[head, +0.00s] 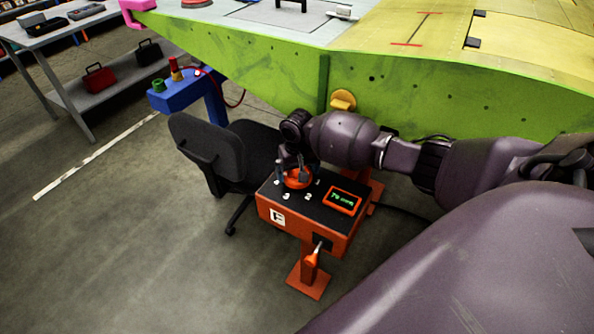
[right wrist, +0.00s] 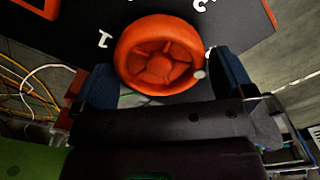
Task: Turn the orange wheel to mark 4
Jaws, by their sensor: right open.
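The orange wheel (head: 297,179) sits on the dark top of an orange box on a stand (head: 305,222). White number marks ring the wheel; some are hidden by my gripper. In the right wrist view the wheel (right wrist: 159,55) lies between the two fingers, with a "1" to its left and a grey-white dot at its right edge. My right gripper (head: 291,170) is over the wheel, its fingers pointing down on either side of it. It is open, with a gap showing beside the wheel. Which mark the wheel points to, I cannot tell. My left gripper is out of view.
A small display (head: 342,200) with green text and a front lever (head: 316,252) are on the box. A black chair (head: 228,155) stands close behind it at left. The green wing panel (head: 440,105) runs behind my right arm. Floor at left is clear.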

